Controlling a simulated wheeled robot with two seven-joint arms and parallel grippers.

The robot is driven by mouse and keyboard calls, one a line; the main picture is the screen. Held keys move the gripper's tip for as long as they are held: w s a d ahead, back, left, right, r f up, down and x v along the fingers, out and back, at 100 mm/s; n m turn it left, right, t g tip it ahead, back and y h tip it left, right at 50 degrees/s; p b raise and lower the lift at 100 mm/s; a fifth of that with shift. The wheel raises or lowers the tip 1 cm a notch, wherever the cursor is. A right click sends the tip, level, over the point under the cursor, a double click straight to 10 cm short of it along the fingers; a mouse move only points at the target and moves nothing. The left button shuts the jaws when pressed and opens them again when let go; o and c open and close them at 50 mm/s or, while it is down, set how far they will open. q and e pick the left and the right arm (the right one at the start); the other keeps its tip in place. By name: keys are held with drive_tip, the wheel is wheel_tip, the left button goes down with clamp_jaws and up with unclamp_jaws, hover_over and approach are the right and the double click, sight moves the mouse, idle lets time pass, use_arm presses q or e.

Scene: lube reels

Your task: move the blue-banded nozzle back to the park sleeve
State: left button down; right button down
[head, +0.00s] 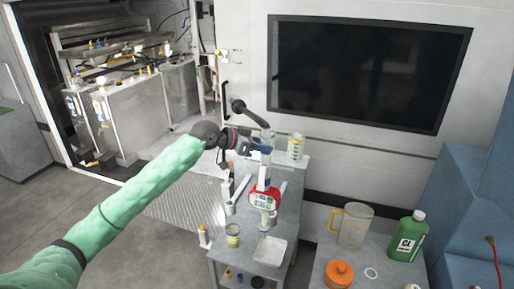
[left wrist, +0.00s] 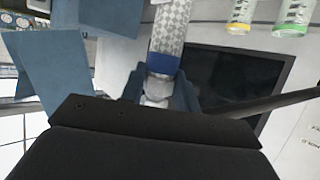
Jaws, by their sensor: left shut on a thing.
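The blue-banded nozzle (head: 265,149) is upright above the small grey table, beside the wall under the dark screen. In the left wrist view its pale checkered barrel and blue band (left wrist: 163,64) stand between my jaws. My left gripper (head: 249,146) reaches it from the left and is shut on it. A red and white meter-like device (head: 264,198) shows just below the nozzle; I cannot tell whether they touch. I cannot pick out the park sleeve for certain. My right gripper is not in view.
The small table (head: 283,217) carries a jar (head: 232,235), a white tray (head: 270,251) and a canister (head: 296,147). A nearer table holds a clear jug (head: 350,224), a green bottle (head: 408,236) and an orange-lidded container (head: 339,273). Open floor lies at left.

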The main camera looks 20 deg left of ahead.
use_arm(q)
drive_tip(key=shift+w+a+r, duration=0.15)
drive_tip(key=shift+r, duration=0.1)
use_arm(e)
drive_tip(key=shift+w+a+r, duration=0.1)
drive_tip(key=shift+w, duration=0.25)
use_arm(q)
drive_tip(key=shift+a, duration=0.15)
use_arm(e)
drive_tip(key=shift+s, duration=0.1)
